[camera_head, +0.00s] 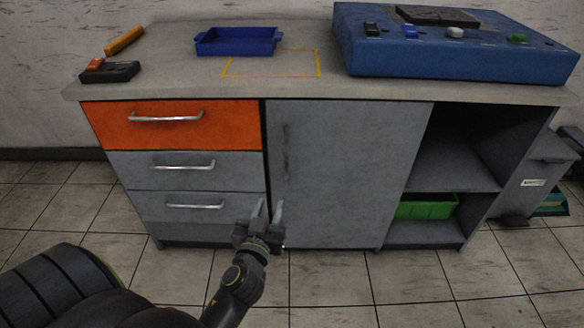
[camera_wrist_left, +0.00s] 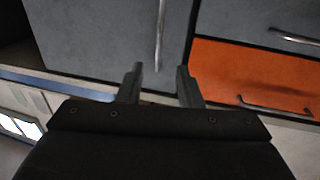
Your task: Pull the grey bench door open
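The grey bench door (camera_head: 345,170) is in the middle of the bench front in the head view and looks closed. Its slim upright handle (camera_head: 286,152) is near the door's left edge. My left gripper (camera_head: 268,208) is open and empty, low in front of the door's left edge, below the handle. In the left wrist view the grey door (camera_wrist_left: 95,45) fills the upper left, and its handle (camera_wrist_left: 160,38) lies ahead of the gap between my open fingers (camera_wrist_left: 161,86), apart from them. My right gripper is out of view.
An orange drawer (camera_head: 165,132) and two grey drawers (camera_head: 140,172) with bar handles are left of the door. An open shelf with a green bin (camera_head: 427,207) is right. A blue tray (camera_head: 237,48) and a blue panel (camera_head: 455,58) stand on top. Tiled floor in front is clear.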

